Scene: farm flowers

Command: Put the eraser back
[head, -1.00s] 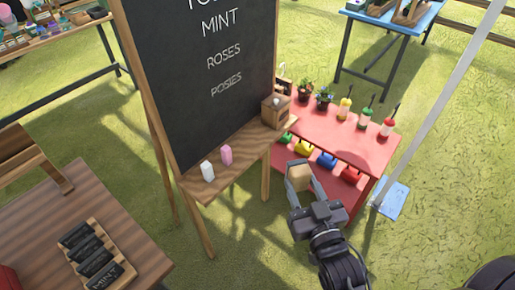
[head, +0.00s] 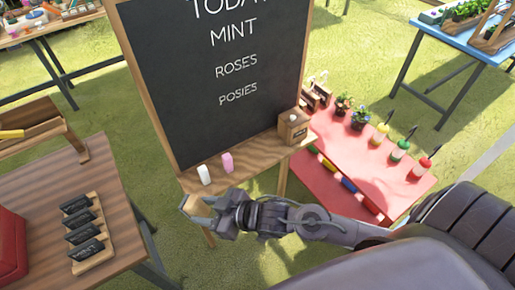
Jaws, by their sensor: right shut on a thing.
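The chalkboard (head: 215,90) stands on a wooden easel with a ledge (head: 258,157) along its bottom. A white chalk (head: 204,174) and a pink chalk (head: 227,163) stand on the ledge's left part. My right gripper (head: 195,204) is shut on the eraser, a tan block (head: 188,203) mostly hidden by the gripper. It is in front of the ledge's left end, below the white chalk in the picture. I cannot tell whether the eraser touches the ledge. My left gripper is not in view.
A small wooden box (head: 292,126) stands on the ledge's right end. A red table (head: 365,165) with bottles and potted plants is at the right. A brown table (head: 105,185) with a rack of small dark signs (head: 85,228) is at the left. The ledge between pink chalk and box is clear.

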